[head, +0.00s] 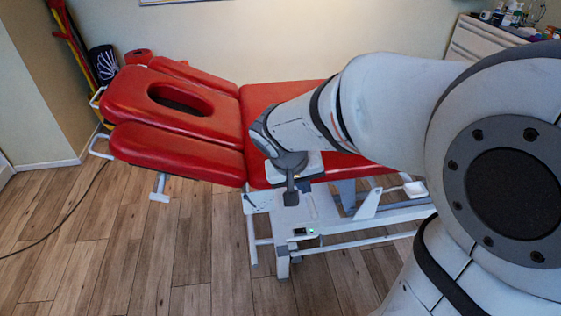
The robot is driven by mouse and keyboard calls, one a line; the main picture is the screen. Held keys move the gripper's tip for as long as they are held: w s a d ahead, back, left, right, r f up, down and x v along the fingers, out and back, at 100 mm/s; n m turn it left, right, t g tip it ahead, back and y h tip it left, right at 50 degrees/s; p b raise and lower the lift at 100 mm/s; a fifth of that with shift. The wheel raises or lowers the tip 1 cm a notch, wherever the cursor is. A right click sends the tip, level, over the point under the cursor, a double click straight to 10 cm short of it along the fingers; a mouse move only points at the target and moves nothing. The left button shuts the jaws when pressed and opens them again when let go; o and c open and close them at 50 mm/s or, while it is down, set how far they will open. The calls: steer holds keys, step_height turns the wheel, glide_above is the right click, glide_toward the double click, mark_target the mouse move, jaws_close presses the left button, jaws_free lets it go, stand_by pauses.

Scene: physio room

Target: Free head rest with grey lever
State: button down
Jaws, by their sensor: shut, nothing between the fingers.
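The red treatment table (210,145) stands across the middle. Its head rest (200,118), with an oval face hole, is at the left end, with red side pads along it. A light grey lever-like bar with a short crosspiece (159,190) hangs below the near side pad; I cannot tell for sure that it is the grey lever. My gripper (291,198) is shut and empty, pointing down at the near edge of the table, well right of that bar. My arm hides part of the table's right side.
The table's pale metal frame (283,240) stands below my gripper. Pale loops (100,147) stick out at the left end. Rolled items (104,63) stand by the back wall, and a white drawer unit (480,40) is back right. The wooden floor (130,260) in front is clear except for a dark cable (70,215).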

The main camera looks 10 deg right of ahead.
mark_target(310, 200)
steer(key=w+a+f+b, duration=0.2)
steer(key=w+f+b, duration=0.1)
steer(key=f, duration=0.2)
steer(key=w+a+f+t+h+b, duration=0.1)
steer(key=w+a+f+b, duration=0.2)
steer(key=f, duration=0.3)
steer(key=shift+a+f+t, duration=0.15)
steer(key=shift+a+t, duration=0.05)
steer(key=shift+t, duration=0.1)
steer(key=shift+w+f, duration=0.1)
steer(key=shift+w, duration=0.05)
steer(key=w+d+f+b, duration=0.3)
steer(key=d+f, duration=0.5)
steer(key=f, duration=0.1)
steer(key=shift+w+d+b, duration=0.15)
steer(key=shift+w+b, duration=0.1)
steer(key=shift+b, duration=0.1)
